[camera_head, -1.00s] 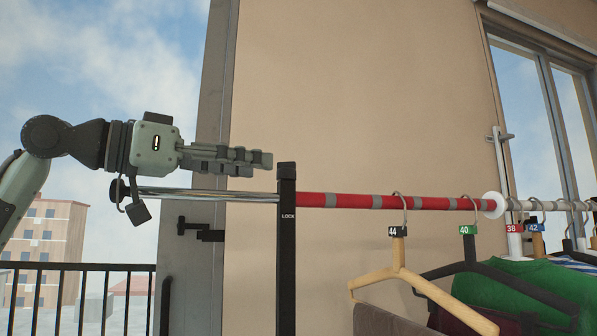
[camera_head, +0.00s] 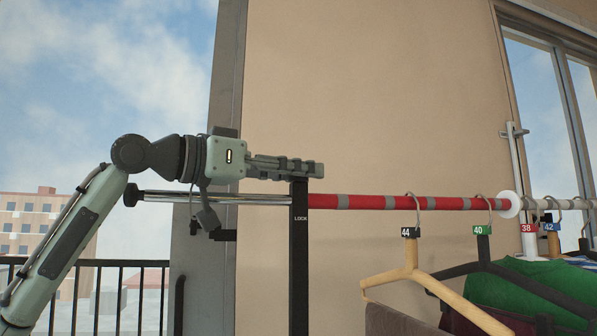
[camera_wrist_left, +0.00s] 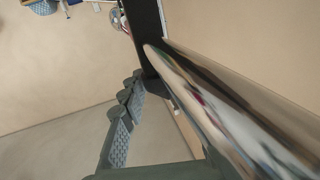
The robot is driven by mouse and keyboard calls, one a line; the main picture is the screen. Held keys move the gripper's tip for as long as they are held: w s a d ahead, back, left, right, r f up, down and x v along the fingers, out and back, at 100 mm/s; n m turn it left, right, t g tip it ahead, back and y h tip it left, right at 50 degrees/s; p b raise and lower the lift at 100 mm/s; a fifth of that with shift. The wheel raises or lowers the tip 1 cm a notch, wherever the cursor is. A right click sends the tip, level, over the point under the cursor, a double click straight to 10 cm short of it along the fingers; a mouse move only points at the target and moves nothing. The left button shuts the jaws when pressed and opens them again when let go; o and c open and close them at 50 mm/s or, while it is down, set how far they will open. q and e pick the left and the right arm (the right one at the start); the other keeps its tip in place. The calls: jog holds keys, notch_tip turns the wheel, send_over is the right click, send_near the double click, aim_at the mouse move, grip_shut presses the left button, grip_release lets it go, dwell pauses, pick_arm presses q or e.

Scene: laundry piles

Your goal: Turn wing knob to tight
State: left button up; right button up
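The black post (camera_head: 299,250) with the word LOCK stands upright, and the rail runs through its upper part. The rail is chrome (camera_head: 260,200) on the left and red with grey bands (camera_head: 360,202) on the right. I cannot make out the wing knob in either view. My left gripper (camera_head: 318,169) points right, just above the rail, with its fingertips at the post's top in the head view. In the left wrist view its fingers (camera_wrist_left: 125,122) lie beside the chrome rail (camera_wrist_left: 225,105) and near the post (camera_wrist_left: 148,40). Their opening is unclear. My right gripper is out of view.
Hangers with number tags, including a wooden one (camera_head: 410,268), and clothes such as a green garment (camera_head: 540,275) hang on the right. A beige wall (camera_head: 400,100) is behind. A dark balcony railing (camera_head: 105,264) is at left.

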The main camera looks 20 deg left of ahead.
pick_arm(q)
grip_shut()
